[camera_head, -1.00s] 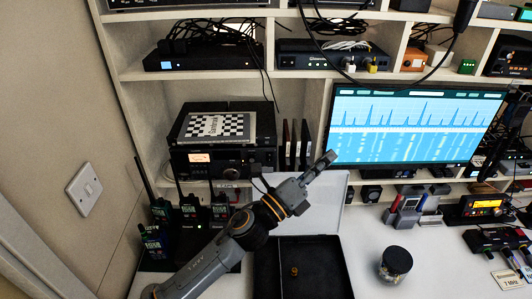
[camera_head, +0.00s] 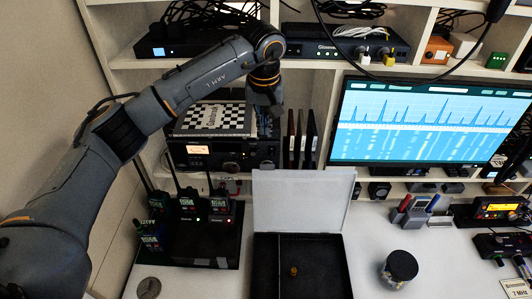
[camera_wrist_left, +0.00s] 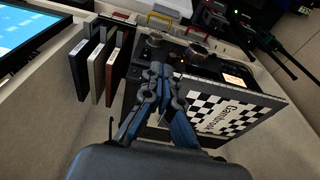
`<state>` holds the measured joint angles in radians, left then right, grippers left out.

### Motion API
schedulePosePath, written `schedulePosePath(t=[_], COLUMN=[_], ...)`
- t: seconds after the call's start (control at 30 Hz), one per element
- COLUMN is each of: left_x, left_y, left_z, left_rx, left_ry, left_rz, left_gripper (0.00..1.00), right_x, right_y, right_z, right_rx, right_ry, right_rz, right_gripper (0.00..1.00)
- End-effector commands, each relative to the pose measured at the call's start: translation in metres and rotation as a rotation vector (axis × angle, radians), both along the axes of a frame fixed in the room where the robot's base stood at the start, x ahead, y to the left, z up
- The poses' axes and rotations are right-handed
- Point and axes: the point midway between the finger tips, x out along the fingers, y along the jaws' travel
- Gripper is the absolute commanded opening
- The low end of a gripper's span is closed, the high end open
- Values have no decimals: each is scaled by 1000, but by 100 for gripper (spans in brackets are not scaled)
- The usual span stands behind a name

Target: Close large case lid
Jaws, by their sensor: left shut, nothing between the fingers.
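The large case is open on the desk in the head view. Its pale grey lid (camera_head: 300,200) stands up at the back, and its black tray (camera_head: 335,262) faces up in front. A small orange item (camera_head: 293,271) lies inside the tray. My left gripper (camera_head: 272,128) is shut and empty. It is above and behind the lid, slightly left of its middle, in front of the shelf, and apart from the case. In the left wrist view its fingers (camera_wrist_left: 158,78) are together near the radio. My right gripper is not in view.
A black radio (camera_head: 215,152) with a checkered booklet (camera_head: 212,116) on top is beside the left gripper. Upright dark cases (camera_head: 301,138) stand right of it. Handheld radios (camera_head: 188,202) stand left of the case; a jar (camera_head: 398,266) stands right. A monitor (camera_head: 425,122) is behind.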

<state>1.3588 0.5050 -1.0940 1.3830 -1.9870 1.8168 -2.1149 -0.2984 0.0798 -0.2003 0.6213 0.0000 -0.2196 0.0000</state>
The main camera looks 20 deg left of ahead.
Motion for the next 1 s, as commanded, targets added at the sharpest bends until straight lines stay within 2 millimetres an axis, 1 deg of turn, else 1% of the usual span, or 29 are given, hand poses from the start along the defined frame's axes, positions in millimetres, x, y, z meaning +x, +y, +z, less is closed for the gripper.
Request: schedulePosePath(t=[0.17,0.47,0.5,0.53,0.7,0.83,1.0], left_x=[2,12,10,5,-15,-22,-24], left_y=[0,2,1,-1,-6,-8,-8], left_z=[-27,-90,-92,-88,-86,-86,-87], left_rx=[-3,-6,-7,-7,-7,-7,-6], left_ry=[9,8,5,4,3,1,1], left_rz=[1,2,-2,-4,-2,-1,1], left_gripper=[0,0,0,0,0,0,0], right_x=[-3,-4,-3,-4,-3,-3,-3], right_y=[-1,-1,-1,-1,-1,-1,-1], right_z=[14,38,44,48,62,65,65], right_rx=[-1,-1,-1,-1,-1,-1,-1], right_ry=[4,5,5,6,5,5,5], right_rz=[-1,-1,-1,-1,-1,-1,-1], right_gripper=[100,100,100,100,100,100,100])
